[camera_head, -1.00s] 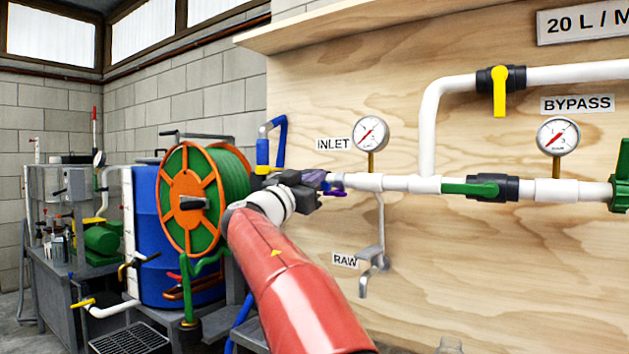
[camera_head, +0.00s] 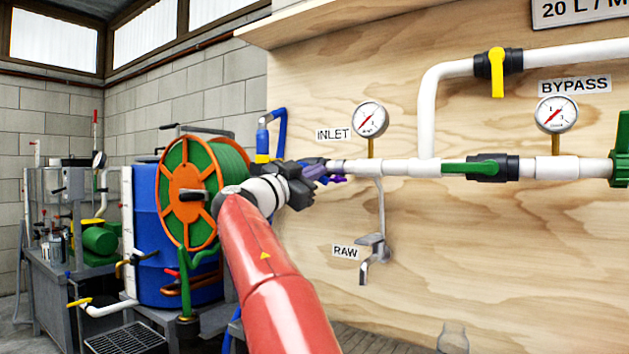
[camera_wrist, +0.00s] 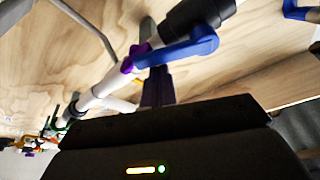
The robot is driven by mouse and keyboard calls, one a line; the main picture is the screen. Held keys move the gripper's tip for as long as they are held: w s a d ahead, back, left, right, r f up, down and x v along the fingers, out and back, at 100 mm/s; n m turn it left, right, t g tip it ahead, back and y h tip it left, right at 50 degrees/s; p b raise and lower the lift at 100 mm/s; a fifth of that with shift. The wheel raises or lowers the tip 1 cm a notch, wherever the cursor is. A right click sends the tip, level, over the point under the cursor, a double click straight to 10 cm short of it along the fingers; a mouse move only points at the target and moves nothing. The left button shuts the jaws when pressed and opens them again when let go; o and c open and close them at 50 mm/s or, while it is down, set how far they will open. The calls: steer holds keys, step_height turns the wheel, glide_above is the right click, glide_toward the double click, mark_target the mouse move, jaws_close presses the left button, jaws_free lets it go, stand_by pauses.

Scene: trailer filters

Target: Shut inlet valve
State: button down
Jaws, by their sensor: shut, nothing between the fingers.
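The inlet valve shows best in the wrist view, with a black body (camera_wrist: 205,14) on the white pipe and a blue lever (camera_wrist: 190,50). The lever lies slantwise, close to the line of the pipe. A purple collar (camera_wrist: 132,58) is around the pipe beside the lever's end. My gripper (camera_wrist: 157,72) is shut and empty. Its dark fingertips are at the underside of the lever in the picture; I cannot tell whether they touch it. In the head view my gripper (camera_head: 322,171) is at the left end of the pipe, below the INLET label (camera_head: 333,134), and hides most of the valve.
A pressure gauge (camera_head: 370,120) stands above the pipe and a RAW tap (camera_head: 374,246) hangs below. The bypass has a yellow lever (camera_head: 497,72); a green lever (camera_head: 470,168) is on the main pipe. A hose reel (camera_head: 190,195) and blue drum (camera_head: 148,240) stand left.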

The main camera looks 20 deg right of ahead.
steer(key=shift+w+a+f+m+g+y+p, duration=0.15)
steer(key=shift+w+f+m+g, duration=0.3)
steer(key=shift+m, duration=1.1)
steer(key=shift+w+a+f+m+g+y+p, duration=0.15)
steer(key=shift+f+m+g, duration=0.55)
steer(key=shift+m, duration=0.8)
steer(key=shift+w+a+f+m+g+y+p, duration=0.1)
steer(key=shift+w+a+f+m+g, duration=0.3)
steer(key=shift+m, duration=1.15)
steer(key=shift+d+f+m, duration=0.15)
steer(key=shift+f+m, duration=0.1)
steer(key=shift+m, duration=0.05)
steer(key=shift+w+a+f+p, duration=0.15)
steer(key=shift+w+a+p, duration=0.05)
steer(key=shift+p, duration=0.15)
steer(key=shift+w+a+f+p, duration=0.25)
steer(key=shift+w+a+p, duration=0.05)
steer(key=shift+w, duration=0.15)
steer(key=shift+w+f, duration=0.1)
